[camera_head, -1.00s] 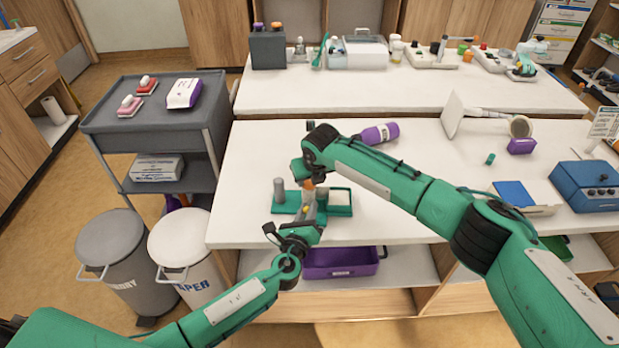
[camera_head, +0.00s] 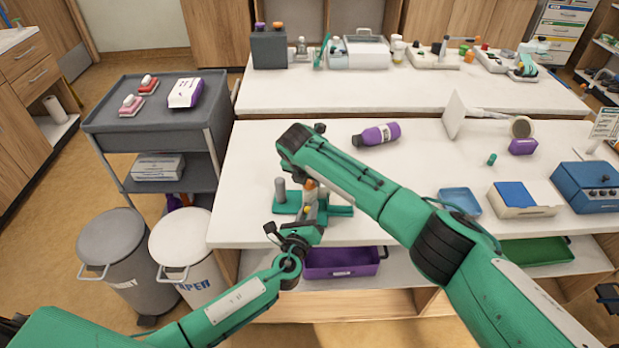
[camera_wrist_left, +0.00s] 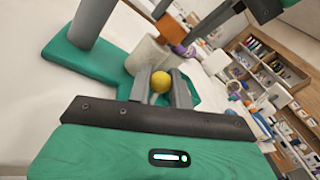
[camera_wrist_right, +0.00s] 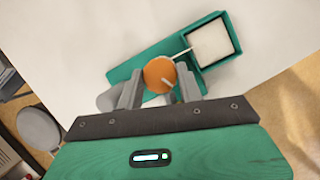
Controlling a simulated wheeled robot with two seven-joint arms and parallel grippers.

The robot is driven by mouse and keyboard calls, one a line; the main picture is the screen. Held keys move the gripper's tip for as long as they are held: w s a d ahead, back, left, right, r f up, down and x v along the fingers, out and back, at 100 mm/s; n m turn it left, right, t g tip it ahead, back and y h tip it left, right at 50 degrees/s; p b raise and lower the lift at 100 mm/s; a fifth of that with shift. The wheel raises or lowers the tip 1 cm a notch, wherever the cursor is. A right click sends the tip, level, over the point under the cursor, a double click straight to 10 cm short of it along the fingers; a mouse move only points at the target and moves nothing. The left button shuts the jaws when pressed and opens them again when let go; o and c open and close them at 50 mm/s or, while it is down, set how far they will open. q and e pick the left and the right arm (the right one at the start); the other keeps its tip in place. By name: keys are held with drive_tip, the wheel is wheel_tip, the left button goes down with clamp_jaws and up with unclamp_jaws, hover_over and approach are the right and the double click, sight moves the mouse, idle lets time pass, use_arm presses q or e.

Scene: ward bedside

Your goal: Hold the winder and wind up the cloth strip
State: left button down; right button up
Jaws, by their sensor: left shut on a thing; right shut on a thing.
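The winder's green base (camera_head: 286,203) stands near the table's front left, with a grey post (camera_head: 280,187) upright on it. My left gripper (camera_wrist_left: 158,88) is shut on a yellow ball-shaped knob (camera_wrist_left: 160,82) at the front of the winder. A pale roll (camera_wrist_left: 148,58) shows just behind that knob. My right gripper (camera_wrist_right: 160,82) comes from above and is shut on an orange knob (camera_wrist_right: 159,73). A thin white piece (camera_wrist_right: 180,53) runs from near this knob towards a green-framed holder with a white pad (camera_wrist_right: 212,42). I cannot clearly tell the cloth strip from the roll.
A purple bottle (camera_head: 378,134) lies behind my right arm. A blue tray (camera_head: 460,202), a blue-topped box (camera_head: 520,198) and a blue device (camera_head: 585,187) are to the right. A purple bin (camera_head: 342,262) is on the shelf below. The table's back left is clear.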

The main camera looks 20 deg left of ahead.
drive_tip(key=shift+m+h, duration=0.3)
drive_tip(key=shift+m, duration=0.6)
drive_tip(key=o, duration=1)
drive_tip(key=v, duration=1.2)
drive_tip(key=shift+a, duration=0.2)
drive_tip(key=shift+w, duration=0.1)
